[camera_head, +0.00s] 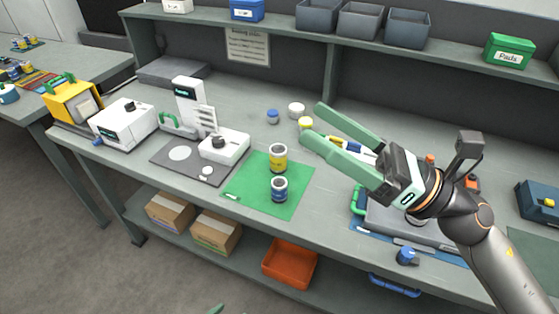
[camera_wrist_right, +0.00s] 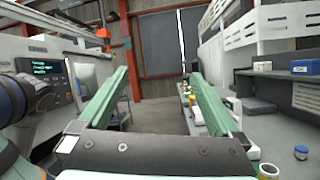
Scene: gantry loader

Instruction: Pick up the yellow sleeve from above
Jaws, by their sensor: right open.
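A white cylinder with yellow bands, which I take for the yellow sleeve (camera_head: 278,157), stands upright on the green mat (camera_head: 247,184) in the head view. A similar blue-banded sleeve (camera_head: 279,190) stands just in front of it. My right gripper (camera_head: 313,121) is open and empty above the bench, up and right of the yellow sleeve in the picture and apart from it. Its two green fingers also show wide apart in the wrist view (camera_wrist_right: 160,75). A small green tip at the bottom edge of the head view may be my left gripper (camera_head: 215,309); its jaws are hidden.
Behind the mat are small blue (camera_head: 272,116), white (camera_head: 297,110) and yellow (camera_head: 306,124) pieces. A white device (camera_head: 224,145) stands left of the mat. A grey tray (camera_head: 385,218) lies to the right. A shelf with bins (camera_head: 360,20) runs along the back.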

